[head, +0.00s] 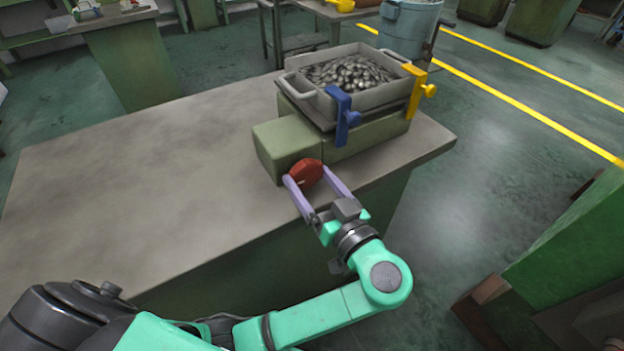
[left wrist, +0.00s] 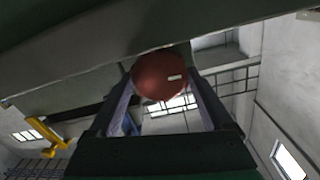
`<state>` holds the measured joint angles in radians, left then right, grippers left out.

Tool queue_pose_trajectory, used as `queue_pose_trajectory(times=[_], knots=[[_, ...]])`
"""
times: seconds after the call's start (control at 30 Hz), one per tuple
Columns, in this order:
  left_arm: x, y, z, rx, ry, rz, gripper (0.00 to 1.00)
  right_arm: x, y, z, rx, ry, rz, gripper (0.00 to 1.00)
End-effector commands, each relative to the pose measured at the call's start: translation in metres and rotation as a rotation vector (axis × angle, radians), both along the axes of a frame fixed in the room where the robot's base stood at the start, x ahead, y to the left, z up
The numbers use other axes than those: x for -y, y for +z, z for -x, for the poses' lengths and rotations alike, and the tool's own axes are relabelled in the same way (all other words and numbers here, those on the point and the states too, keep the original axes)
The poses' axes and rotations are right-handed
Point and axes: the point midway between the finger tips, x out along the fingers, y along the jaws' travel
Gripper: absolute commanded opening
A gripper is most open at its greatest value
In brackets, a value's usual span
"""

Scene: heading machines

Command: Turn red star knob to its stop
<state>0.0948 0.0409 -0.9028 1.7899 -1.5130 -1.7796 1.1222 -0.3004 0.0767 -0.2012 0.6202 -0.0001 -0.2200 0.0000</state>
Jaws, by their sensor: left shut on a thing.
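The red star knob (head: 306,172) is on the front of the green block (head: 285,147), near the table's front edge. My left gripper (head: 318,180) reaches it from the front right, with one lilac finger on each side of the knob. It is shut on the knob. In the left wrist view the knob (left wrist: 158,76) shows as a dark red round face with a small pale mark right of its middle, between the two fingers (left wrist: 160,105). The back of the knob and its shaft are hidden. My right gripper is not in view.
A grey bin (head: 322,100) of small metal parts stands on the green machine, with a blue clamp (head: 343,112) and a yellow clamp (head: 416,92) at its side. The table top (head: 150,165) left of the machine is clear. A green cabinet (head: 575,245) stands at right.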

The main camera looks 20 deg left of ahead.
Motion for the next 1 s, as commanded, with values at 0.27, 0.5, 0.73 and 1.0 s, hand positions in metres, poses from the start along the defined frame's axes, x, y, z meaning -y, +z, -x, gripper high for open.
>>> queue_pose_trajectory(times=[0.27,0.5,0.73,1.0], knots=[[-0.0009,0.0012,-0.0003,-0.129,0.003,-0.106,0.28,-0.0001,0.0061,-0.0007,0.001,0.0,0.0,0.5],[-0.0008,0.0005,-0.0004,-0.182,0.003,-0.151,0.28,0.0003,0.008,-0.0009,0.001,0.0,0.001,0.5],[-0.0011,0.0004,-0.0005,-0.191,0.004,-0.159,0.28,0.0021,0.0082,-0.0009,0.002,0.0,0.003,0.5],[-0.001,0.0005,-0.0005,-0.19,0.004,-0.158,1.0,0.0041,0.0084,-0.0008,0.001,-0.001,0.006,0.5]])
